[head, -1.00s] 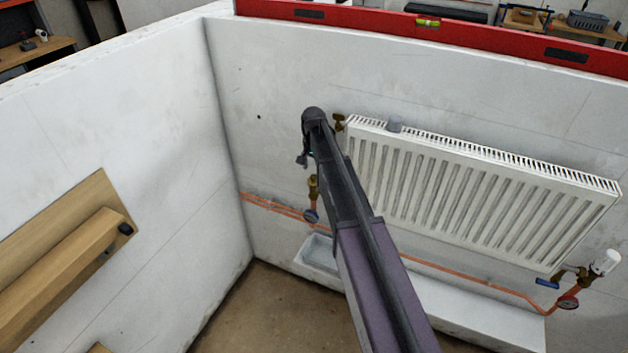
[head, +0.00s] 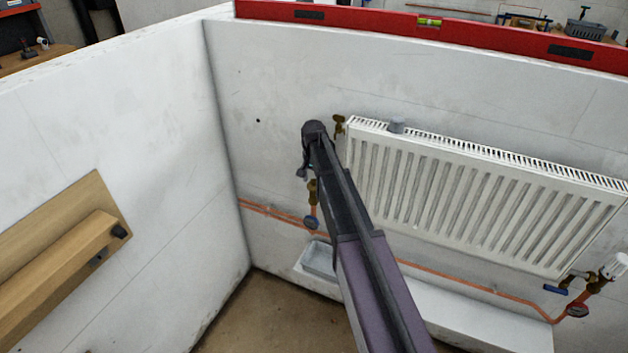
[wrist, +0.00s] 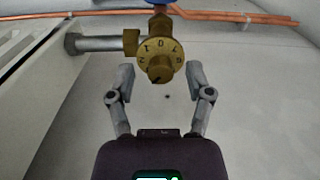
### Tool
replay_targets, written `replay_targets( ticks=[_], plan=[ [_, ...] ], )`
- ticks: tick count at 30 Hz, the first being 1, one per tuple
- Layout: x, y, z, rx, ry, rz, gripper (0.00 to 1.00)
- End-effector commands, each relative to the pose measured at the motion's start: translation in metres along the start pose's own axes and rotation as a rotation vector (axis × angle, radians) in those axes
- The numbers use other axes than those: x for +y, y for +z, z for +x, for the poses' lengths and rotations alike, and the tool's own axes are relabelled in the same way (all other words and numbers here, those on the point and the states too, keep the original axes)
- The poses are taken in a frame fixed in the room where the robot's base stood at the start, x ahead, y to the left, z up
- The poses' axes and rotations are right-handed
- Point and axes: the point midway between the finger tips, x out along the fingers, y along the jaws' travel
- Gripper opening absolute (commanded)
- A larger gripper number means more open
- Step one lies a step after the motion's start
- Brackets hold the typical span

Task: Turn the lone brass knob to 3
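The brass knob (wrist: 160,58) is in the upper middle of the wrist view, its numbered face towards the camera. I read 2, 1 and 0 along it; the other marks are unclear. A dark line shows near its lower edge. My gripper (wrist: 160,76) is open, one finger on each side of the knob's lower part. Clear gaps show between fingers and knob; I cannot tell the depth. In the head view, a brass valve (head: 313,190) shows left of my arm. My gripper (head: 303,172) is mostly hidden there by my arm.
A white radiator (head: 480,200) hangs right of my arm. It has a brass fitting (head: 339,124) top left and a white valve head (head: 615,266) lower right. Copper pipes (head: 450,275) run below. A wooden shelf (head: 60,262) is on the left wall. A grey tray (head: 318,262) sits low.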

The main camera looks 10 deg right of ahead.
Motion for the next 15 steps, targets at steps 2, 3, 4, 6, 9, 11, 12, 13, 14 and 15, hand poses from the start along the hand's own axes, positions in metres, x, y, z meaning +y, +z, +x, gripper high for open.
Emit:
replay_targets(
  ticks=[2, 3, 4, 6, 9, 11, 12, 13, 14, 15],
  plan=[
    [0.0, 0.0, 0.0, 0.0, 0.0, 0.0, 0.46],
    [0.0, 0.0, 0.0, 0.0, 0.0, 0.0, 0.34],
    [0.0, 0.0, 0.0, 0.0, 0.0, 0.0, 0.25],
    [0.0, -0.0001, 0.0, 0.0, 0.0, 0.0, 0.04],
    [0.0001, 0.0, 0.0, 0.0, 0.0, 0.0, 0.0],
    [0.0002, 0.0, 0.0, 0.0, 0.0, 0.001, 0.0],
    [0.0002, 0.0, 0.0001, 0.0, 0.0, 0.004, 0.0],
    [0.0003, 0.0, 0.0001, 0.0, 0.001, 0.009, 0.0],
    [0.0003, 0.0, 0.0001, 0.0, 0.001, 0.016, 0.0],
    [0.0003, 0.0, 0.0001, 0.0, 0.001, 0.027, 0.0]
  ],
)
